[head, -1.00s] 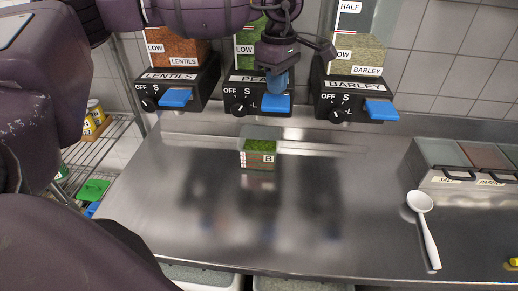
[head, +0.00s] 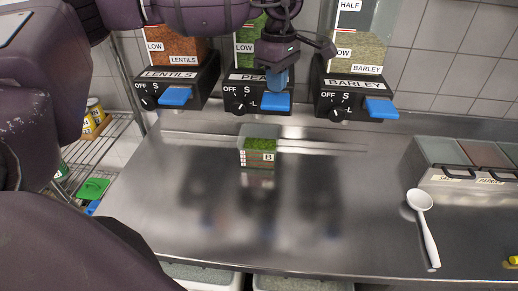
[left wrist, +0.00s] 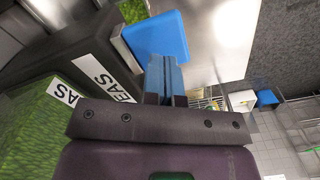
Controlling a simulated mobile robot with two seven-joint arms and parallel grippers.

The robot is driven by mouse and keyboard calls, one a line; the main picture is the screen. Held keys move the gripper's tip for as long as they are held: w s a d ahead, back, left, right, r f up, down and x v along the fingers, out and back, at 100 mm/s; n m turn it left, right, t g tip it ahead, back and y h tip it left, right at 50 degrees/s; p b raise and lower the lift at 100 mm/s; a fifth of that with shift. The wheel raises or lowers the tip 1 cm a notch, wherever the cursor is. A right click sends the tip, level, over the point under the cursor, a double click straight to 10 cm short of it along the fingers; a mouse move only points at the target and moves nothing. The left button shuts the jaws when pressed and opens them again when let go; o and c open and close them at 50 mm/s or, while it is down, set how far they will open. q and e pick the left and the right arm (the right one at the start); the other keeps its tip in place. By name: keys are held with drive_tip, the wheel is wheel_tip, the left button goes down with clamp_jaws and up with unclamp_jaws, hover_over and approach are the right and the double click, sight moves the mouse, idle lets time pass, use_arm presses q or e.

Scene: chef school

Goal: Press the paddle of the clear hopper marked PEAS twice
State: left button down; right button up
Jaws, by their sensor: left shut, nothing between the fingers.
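The clear PEAS hopper (head: 247,38), with green contents, stands at the back between two others. Its black base (head: 243,92) has a dial (head: 240,107) and a blue paddle (head: 276,103). My left gripper (head: 277,82) is shut and empty, its blue fingertips pointing down just over the paddle. In the left wrist view the shut fingers (left wrist: 165,72) meet the near edge of the paddle (left wrist: 157,36); I cannot tell whether they touch it. A small clear box marked B (head: 259,150), holding green peas, stands on the counter below the paddle. My right gripper is out of view.
The LENTILS hopper (head: 178,82) is on the left and the BARLEY hopper (head: 350,92) on the right, each with a blue paddle. A white spoon (head: 424,225) and lidded bins (head: 470,165) are at the right. The middle of the steel counter (head: 210,215) is clear.

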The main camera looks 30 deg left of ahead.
use_arm(q)
drive_tip(key=shift+r+p, duration=0.5)
drive_tip(key=shift+r, duration=0.4)
drive_tip(key=shift+r+p, duration=0.8)
drive_tip(key=shift+r, duration=0.75)
